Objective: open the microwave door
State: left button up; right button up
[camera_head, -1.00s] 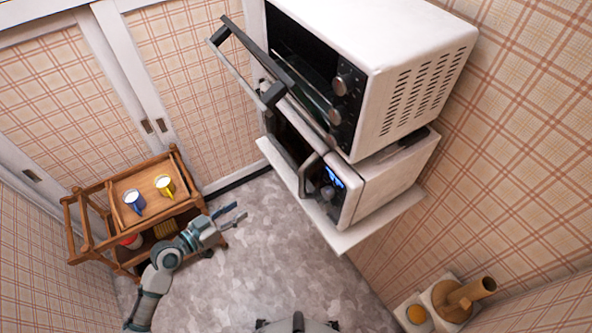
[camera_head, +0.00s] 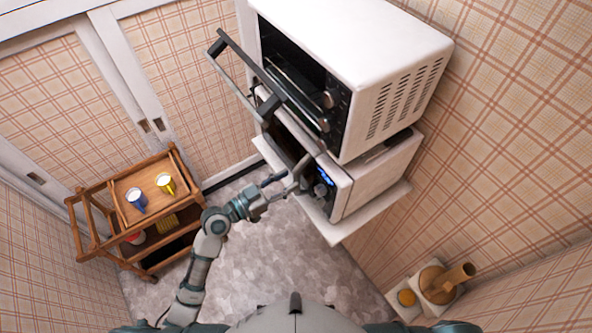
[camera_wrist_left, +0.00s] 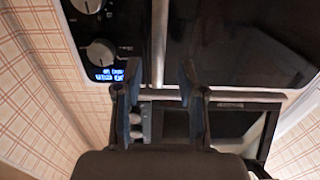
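The microwave (camera_head: 372,178) is the lower white appliance on the shelf, with a blue-lit display and a dark front. Its bar handle (camera_head: 302,172) stands out from the front; the door looks shut. In the left wrist view the silver handle (camera_wrist_left: 160,45) runs beside the knobs and display, down toward the gap between my fingers. My left gripper (camera_head: 284,180) is at the handle, fingers apart; the wrist view also shows the open fingers (camera_wrist_left: 160,80), one on each side of the handle's line. I cannot tell whether they touch it. My right gripper is out of view.
A white oven (camera_head: 375,60) sits above the microwave, its framed door (camera_head: 240,75) hanging open over the space near my gripper. A wooden cart (camera_head: 120,205) with two mugs stands at left. The grey floor (camera_head: 270,260) between is clear.

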aim_at(294, 178)
pick_arm(q)
jog(key=shift+p+x, duration=0.35)
jog(key=shift+x, duration=1.6)
jog(key=shift+s+d, duration=0.1)
grip_shut()
